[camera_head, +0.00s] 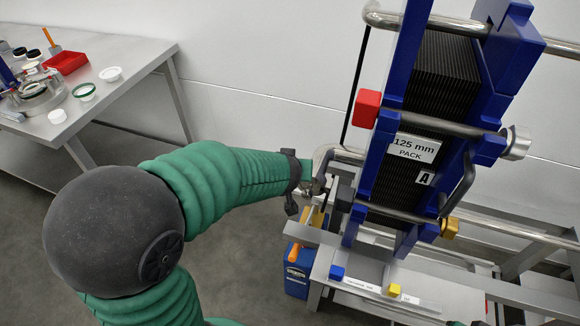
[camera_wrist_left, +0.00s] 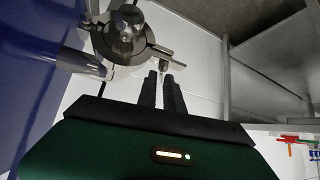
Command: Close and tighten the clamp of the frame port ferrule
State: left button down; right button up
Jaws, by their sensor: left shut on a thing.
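The clamp (camera_wrist_left: 122,36) is a round metal ring around the ferrule at a pipe end on the frame, at the top left of the left wrist view. A small metal nut part (camera_wrist_left: 171,60) sticks out at its right side. My left gripper (camera_wrist_left: 161,74) has its dark fingers close together, with their tips at that nut part. In the head view my left gripper (camera_head: 304,188) is beside the bent pipe (camera_head: 327,158) at the frame's left side, where the clamp is small and partly hidden. My right gripper is not in view.
The blue frame (camera_head: 362,180) with its 125 mm plate pack (camera_head: 440,75) stands just right of the pipe. A blue container (camera_head: 297,275) is on the floor below. A side table (camera_head: 130,55) with a red tray (camera_head: 67,62) and small parts is at the far left.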

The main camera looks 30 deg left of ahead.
pick_arm(q)
jog(key=shift+s+d+f, duration=0.1)
jog(key=shift+s+f, duration=0.05)
jog(key=shift+f, duration=0.05)
dwell(0.7)
jog(key=c, duration=1.8)
grip_release()
jog(key=shift+o, duration=0.8)
jog(key=shift+r, duration=0.1)
jog(key=shift+r, duration=0.15)
